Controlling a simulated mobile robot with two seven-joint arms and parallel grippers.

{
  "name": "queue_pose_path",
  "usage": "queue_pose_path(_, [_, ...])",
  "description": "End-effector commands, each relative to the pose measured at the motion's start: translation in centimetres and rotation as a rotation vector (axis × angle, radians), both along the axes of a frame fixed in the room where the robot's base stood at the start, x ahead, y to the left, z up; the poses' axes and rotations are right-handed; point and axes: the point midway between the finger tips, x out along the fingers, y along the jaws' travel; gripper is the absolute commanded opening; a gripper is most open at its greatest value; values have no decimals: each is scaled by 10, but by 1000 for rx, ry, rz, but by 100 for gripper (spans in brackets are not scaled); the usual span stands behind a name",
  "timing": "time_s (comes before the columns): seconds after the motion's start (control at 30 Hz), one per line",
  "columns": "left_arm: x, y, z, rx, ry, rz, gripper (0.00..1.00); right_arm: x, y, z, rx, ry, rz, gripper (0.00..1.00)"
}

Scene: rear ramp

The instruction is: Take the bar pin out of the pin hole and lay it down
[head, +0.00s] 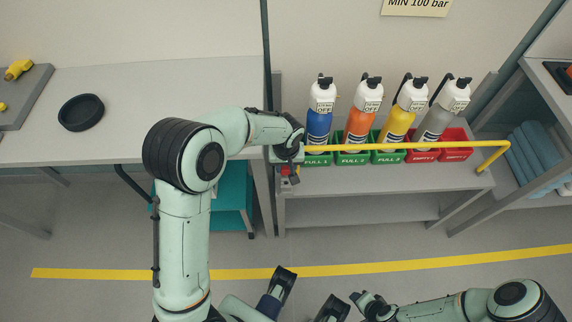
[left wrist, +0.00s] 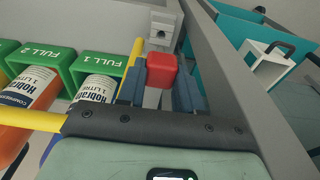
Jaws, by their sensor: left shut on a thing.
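The bar pin's red head (left wrist: 162,70) sits between the two blue-grey fingers of my left gripper (left wrist: 160,88), which is shut on it. In the head view my left gripper (head: 287,168) is at the left end of the yellow bar (head: 400,146), at the rack's front left corner. A grey bracket (left wrist: 164,22) with a dark round opening shows just beyond the red head. The pin's shank is mostly hidden, so I cannot tell whether it is in a hole. My right arm lies low at the right; its gripper (head: 368,304) is too unclear to read.
Blue, orange, yellow and grey bottles (head: 361,118) stand in green and red holders behind the bar. The grey table (head: 200,90) at left has a black round dish (head: 81,112) and much free top. A grey shelf (head: 350,208) is empty below the bottles.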

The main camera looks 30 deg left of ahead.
Motion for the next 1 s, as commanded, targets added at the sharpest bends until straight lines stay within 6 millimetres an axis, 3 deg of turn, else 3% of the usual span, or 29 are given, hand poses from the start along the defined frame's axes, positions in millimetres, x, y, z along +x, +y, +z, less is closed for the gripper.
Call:
queue_pose_path(0.8, [1,0,68,0,-2,0,0,9,0,52,0,-17,0,43])
queue_pose_path(1.0, [0,0,77,0,0,0,0,10,0,59,0,-18,0,43])
